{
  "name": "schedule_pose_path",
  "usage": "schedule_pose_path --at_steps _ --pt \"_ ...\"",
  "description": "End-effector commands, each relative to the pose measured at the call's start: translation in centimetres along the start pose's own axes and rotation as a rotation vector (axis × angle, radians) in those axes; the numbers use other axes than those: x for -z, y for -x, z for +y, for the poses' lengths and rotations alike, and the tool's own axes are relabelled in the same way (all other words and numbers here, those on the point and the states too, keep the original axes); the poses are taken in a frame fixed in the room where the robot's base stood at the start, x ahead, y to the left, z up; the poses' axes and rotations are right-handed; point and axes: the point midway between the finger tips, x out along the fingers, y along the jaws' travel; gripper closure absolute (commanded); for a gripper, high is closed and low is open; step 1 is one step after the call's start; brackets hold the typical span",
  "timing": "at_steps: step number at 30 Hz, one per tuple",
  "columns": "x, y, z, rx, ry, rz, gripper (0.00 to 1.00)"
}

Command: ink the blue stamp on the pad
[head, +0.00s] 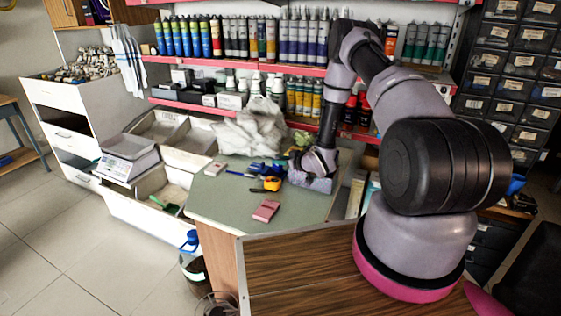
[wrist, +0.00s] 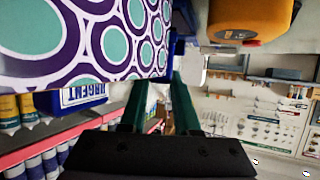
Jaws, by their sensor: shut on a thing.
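My gripper (head: 318,164) is low over the right side of the green-topped table, beside a purple-patterned box (head: 312,183). In the wrist view its two dark green fingers (wrist: 162,95) are shut on the blue stamp (wrist: 179,42), of which only a small blue part shows at the fingertips. The patterned box (wrist: 90,35) fills the upper left there and hides much around the tips. A blue piece lettered URGENT (wrist: 85,95) shows below the box; I cannot tell if it belongs to the stamp. I cannot make out the pad for certain.
A yellow-orange tape measure (head: 272,183) lies left of the box and shows in the wrist view (wrist: 252,20). Blue items (head: 258,168) lie behind it. White crumpled bags (head: 250,130) stand behind.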

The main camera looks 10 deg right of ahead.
Motion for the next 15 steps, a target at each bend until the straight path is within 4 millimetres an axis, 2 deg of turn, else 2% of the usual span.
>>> schedule_pose_path --at_steps 15 --pt "-0.32 -0.13 0.01 0.0 0.0 0.0 1.0"
